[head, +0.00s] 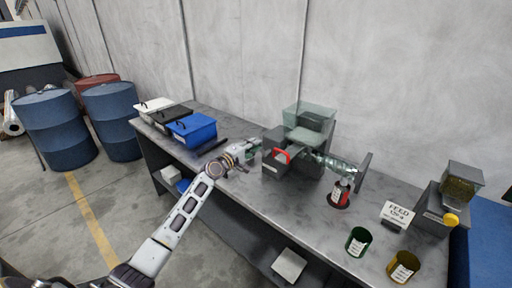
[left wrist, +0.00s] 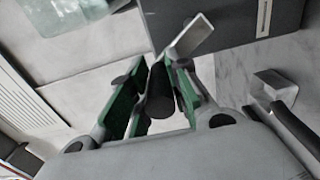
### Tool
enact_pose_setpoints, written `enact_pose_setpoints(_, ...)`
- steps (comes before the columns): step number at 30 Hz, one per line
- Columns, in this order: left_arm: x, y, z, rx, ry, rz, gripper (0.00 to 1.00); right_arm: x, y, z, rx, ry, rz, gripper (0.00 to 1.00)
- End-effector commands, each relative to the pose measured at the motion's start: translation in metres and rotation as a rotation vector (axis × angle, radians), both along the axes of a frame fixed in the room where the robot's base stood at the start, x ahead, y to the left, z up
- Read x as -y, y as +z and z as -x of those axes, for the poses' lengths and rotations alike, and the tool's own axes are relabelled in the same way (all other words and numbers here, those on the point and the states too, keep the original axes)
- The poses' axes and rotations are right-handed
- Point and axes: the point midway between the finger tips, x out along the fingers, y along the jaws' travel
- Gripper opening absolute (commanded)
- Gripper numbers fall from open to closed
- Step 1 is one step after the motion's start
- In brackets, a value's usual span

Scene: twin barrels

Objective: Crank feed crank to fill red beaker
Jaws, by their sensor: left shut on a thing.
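The feed machine (head: 290,160) is a dark grey box with a clear hopper (head: 308,117) and a clear tube (head: 338,165) running right. My left gripper (head: 250,150) is at the box's left side. In the left wrist view my left gripper (left wrist: 157,98) is shut on the black crank handle (left wrist: 160,92), which joins a light grey crank arm (left wrist: 190,38). The red beaker (head: 339,197), with a white label, stands on the table under the tube's right end; its fill level is too small to tell. My right gripper is out of view.
A sign reading FEED (head: 397,213), a green beaker (head: 358,241), a yellow beaker (head: 403,267) and a dispenser with a yellow knob (head: 450,205) stand at the right. A blue box (head: 192,130) and other boxes sit at the left end. The table front (head: 285,215) is clear.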

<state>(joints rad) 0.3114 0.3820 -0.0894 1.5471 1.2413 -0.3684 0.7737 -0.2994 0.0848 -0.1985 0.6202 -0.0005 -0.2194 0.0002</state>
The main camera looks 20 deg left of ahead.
Motion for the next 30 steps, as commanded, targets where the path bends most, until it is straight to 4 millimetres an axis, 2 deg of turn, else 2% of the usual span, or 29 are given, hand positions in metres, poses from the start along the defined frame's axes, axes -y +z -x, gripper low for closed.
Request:
enact_pose_setpoints(7,-0.009,-0.012,-0.003,-0.078,0.000,0.195,0.00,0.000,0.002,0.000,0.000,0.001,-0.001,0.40)
enact_pose_setpoints(15,-0.014,-0.018,-0.004,-0.126,-0.001,0.324,0.00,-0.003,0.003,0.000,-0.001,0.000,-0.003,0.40)
enact_pose_setpoints(30,-0.014,-0.021,-0.005,-0.141,-0.003,0.358,0.00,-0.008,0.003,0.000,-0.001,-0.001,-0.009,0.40)
